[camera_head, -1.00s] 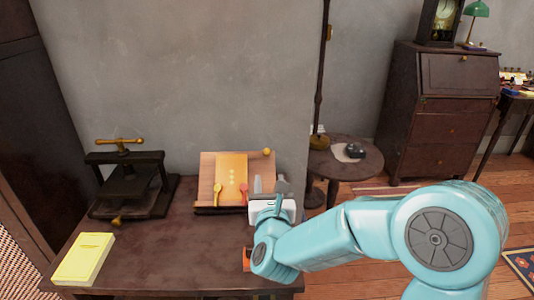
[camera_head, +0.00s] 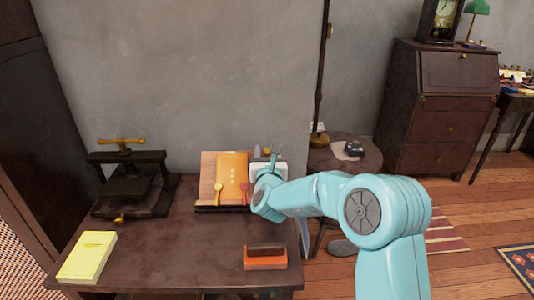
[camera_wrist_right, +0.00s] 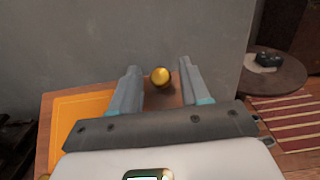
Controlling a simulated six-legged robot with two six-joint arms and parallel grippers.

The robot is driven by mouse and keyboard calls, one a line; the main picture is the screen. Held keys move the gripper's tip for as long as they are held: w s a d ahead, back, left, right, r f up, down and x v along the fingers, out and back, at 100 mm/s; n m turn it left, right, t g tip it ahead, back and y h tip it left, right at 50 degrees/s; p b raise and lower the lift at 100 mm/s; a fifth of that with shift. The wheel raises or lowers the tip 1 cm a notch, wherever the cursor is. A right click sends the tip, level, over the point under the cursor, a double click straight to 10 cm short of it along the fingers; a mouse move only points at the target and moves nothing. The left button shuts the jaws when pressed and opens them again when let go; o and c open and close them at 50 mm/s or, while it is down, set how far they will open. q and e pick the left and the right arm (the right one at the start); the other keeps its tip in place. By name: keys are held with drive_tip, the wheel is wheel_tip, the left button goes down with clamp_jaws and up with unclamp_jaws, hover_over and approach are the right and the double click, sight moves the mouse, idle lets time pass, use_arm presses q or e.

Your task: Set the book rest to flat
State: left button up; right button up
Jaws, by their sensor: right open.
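The book rest (camera_head: 207,178) stands on the dark table with its wooden board tilted up, and an orange book (camera_head: 232,172) leans on it. The rest's board also shows in the right wrist view, with the orange book (camera_wrist_right: 82,118) on it. A round brass knob (camera_wrist_right: 160,77) at the board's upper right corner appears between my right fingertips in that view; in the head view my gripper hides it. My right gripper (camera_head: 262,151) is open at the rest's right side. I cannot tell whether a finger touches the knob. My left gripper is out of view.
A black press (camera_head: 130,185) with a brass handle stands at the table's left, with a yellow book (camera_head: 87,257) in front. An orange block with a dark top (camera_head: 265,258) lies at the front right. A small round table (camera_head: 365,165) stands beyond the right edge. The table's middle is clear.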

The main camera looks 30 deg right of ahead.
clamp_jaws()
